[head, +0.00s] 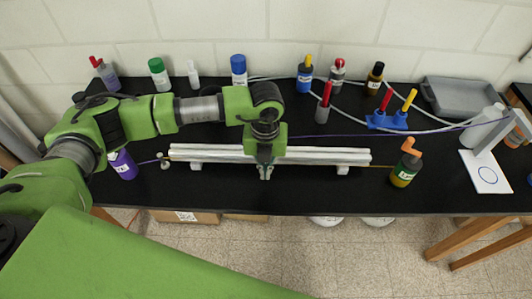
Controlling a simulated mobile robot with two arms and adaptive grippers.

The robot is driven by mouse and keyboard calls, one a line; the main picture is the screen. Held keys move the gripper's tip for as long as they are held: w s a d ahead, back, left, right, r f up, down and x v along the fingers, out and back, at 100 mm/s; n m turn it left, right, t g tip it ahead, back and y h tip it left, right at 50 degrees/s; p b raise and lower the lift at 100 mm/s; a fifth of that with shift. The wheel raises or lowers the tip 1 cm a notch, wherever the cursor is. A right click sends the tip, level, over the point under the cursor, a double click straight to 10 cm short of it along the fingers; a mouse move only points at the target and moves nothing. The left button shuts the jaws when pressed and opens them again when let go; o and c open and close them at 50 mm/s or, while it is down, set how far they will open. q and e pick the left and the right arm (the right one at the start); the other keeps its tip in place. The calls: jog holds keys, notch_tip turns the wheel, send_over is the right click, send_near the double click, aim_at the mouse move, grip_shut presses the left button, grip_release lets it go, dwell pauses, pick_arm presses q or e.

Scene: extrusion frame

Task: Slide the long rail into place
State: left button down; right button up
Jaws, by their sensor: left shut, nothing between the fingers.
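The long silver rail (325,156) lies lengthwise left to right on the black bench. Lengthwise lines run along it; I cannot tell whether it is one piece or several lying together. Small white supports show under it near the left end (195,166) and the right end (343,170). My left gripper (265,173) points down over the middle of the rail, at its front side, and hides a short stretch of it. Its fingers are shut with nothing between them. I cannot tell whether they touch the rail. My right gripper is not in view.
Several bottles, a blue holder (387,121) and a grey tray (462,96) line the back. The front strip of the black bench (300,198) is clear.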

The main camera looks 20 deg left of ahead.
pick_arm(q)
jog(key=w, duration=0.2)
jog(key=w+p, duration=0.1)
jog(key=shift+a, duration=0.25)
jog(key=shift+w+a+f, duration=0.1)
jog(key=shift+w+a, duration=0.05)
jog(key=shift+w, duration=0.4)
jog(key=shift+w+f, duration=0.1)
jog(key=shift+w, duration=0.05)
jog(key=shift+w+a+b, duration=0.2)
jog(key=shift+w+b, duration=0.4)
jog(key=shift+b, duration=0.3)
jog(key=shift+w, duration=0.15)
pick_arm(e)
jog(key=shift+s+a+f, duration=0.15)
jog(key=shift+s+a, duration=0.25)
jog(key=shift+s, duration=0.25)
pick_arm(q)
jog(key=shift+a, duration=0.1)
